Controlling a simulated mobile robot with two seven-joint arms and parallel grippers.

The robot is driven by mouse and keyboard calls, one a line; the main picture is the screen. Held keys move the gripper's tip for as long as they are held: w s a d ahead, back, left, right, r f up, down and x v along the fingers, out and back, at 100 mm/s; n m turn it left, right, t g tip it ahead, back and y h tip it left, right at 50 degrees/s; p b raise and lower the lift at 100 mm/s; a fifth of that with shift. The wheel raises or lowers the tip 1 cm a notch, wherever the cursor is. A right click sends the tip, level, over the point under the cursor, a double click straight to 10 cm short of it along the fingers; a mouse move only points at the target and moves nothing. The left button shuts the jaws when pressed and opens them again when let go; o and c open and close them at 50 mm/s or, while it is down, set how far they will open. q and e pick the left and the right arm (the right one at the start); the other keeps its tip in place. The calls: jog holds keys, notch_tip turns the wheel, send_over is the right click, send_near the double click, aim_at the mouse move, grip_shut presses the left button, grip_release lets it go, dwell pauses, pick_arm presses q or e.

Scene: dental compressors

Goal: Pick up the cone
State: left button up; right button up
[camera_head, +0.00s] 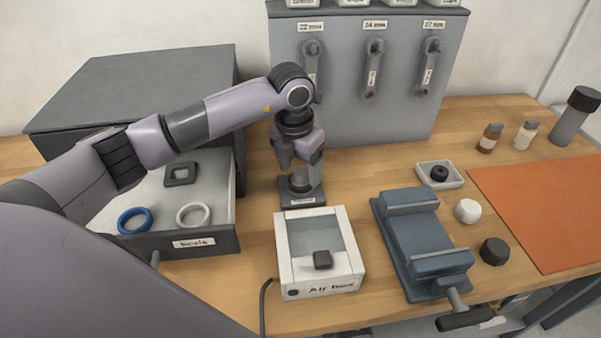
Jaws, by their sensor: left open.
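My left gripper (301,170) hangs over a small dark labelled stand (303,198), with its fingers pointing down and apart. A small grey rounded piece (299,184) sits on the stand, just below and between the fingertips. It may be the cone, but the gripper hides its upper part and I cannot tell its full shape. I cannot tell whether the fingers touch it. No other thing in view is clearly a cone. My right gripper is not in view.
The open drawer (226,240) holds rings. The air box (351,257) stands in front of the stand. A vise (418,240), white and black knobs, a small tray (454,183), bottles and an orange mat (545,215) are right. A grey tool panel (345,110) stands behind.

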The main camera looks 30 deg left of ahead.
aim_at(300, 172)
pick_arm(q)
jog(key=c, duration=1.2)
jog(key=shift+r, duration=0.15)
notch_tip(300, 172, up, 20)
jog(key=b, duration=0.1)
